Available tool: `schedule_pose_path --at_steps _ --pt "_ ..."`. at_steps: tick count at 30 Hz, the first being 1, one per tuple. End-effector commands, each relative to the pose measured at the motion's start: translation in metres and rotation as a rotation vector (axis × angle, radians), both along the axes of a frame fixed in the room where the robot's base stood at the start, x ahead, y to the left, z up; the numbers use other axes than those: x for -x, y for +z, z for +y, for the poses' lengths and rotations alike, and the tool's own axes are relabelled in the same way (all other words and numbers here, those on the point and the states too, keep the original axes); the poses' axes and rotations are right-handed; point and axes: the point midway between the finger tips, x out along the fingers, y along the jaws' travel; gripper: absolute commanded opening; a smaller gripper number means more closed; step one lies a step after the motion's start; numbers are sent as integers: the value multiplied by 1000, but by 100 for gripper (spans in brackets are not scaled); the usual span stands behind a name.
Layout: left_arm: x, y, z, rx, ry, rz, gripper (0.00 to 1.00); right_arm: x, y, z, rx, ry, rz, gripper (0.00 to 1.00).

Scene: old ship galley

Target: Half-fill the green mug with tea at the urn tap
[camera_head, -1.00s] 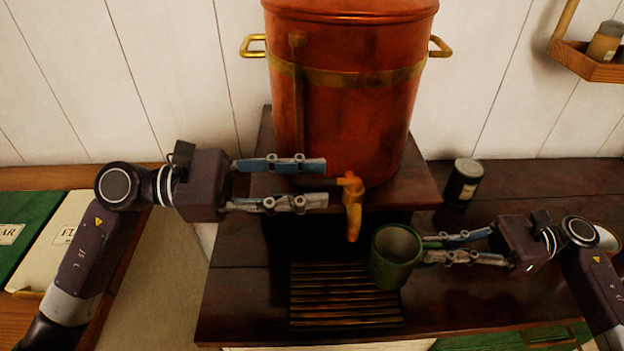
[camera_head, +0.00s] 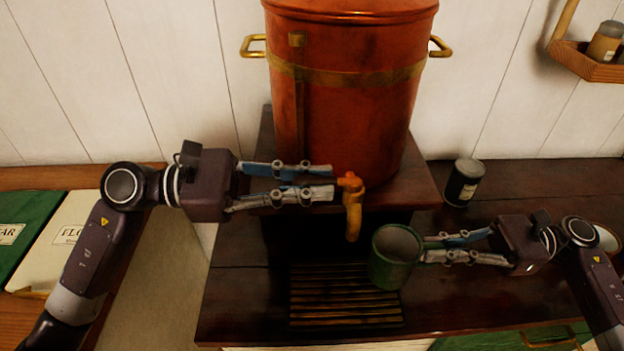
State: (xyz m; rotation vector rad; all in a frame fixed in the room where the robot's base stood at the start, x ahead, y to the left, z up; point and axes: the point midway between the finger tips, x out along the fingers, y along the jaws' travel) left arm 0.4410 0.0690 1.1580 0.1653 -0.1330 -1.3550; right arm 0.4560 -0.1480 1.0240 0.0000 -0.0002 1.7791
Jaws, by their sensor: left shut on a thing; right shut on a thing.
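The copper urn (camera_head: 345,110) stands on a raised dark wooden stand. Its orange-brass tap (camera_head: 353,215) points down at the front. My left gripper (camera_head: 334,181) comes in from the left with its fingertips closed around the left end of the tap's top part, its handle. The green mug (camera_head: 392,272) is upright, to the right of and below the tap's spout, over the right edge of the drip tray. My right gripper (camera_head: 424,250) is shut on the mug's right side. No liquid stream shows, and the inside of the mug looks pale, with no tea visible.
The slatted drip tray (camera_head: 345,309) lies in the dark counter (camera_head: 240,305) below the tap. A dark canister (camera_head: 464,182) stands right of the urn. A wooden wall shelf (camera_head: 590,65) holds jars at upper right. Green and cream boxes lie at left.

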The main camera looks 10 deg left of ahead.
Motion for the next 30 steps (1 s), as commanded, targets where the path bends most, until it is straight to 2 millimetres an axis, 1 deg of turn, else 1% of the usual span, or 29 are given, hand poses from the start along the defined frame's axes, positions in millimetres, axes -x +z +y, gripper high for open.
schedule_pose_path --at_steps 5,15,20,28,29,30 --pt "2 -2 -1 -4 41 4 0 0 1 0 -1 0 -1 0" --pt "13 -3 -5 -9 233 4 0 0 1 0 -1 0 -1 0" --pt "15 -2 -5 -3 264 2 0 0 1 0 -1 0 -1 0" --pt "15 -1 -5 -2 266 1 0 0 1 0 -1 0 -1 0" --pt "15 -1 -5 -2 266 1 16 0 1 0 -1 0 -1 0" --pt "15 -1 -5 -1 265 1 21 0 1 0 -1 0 -1 0"
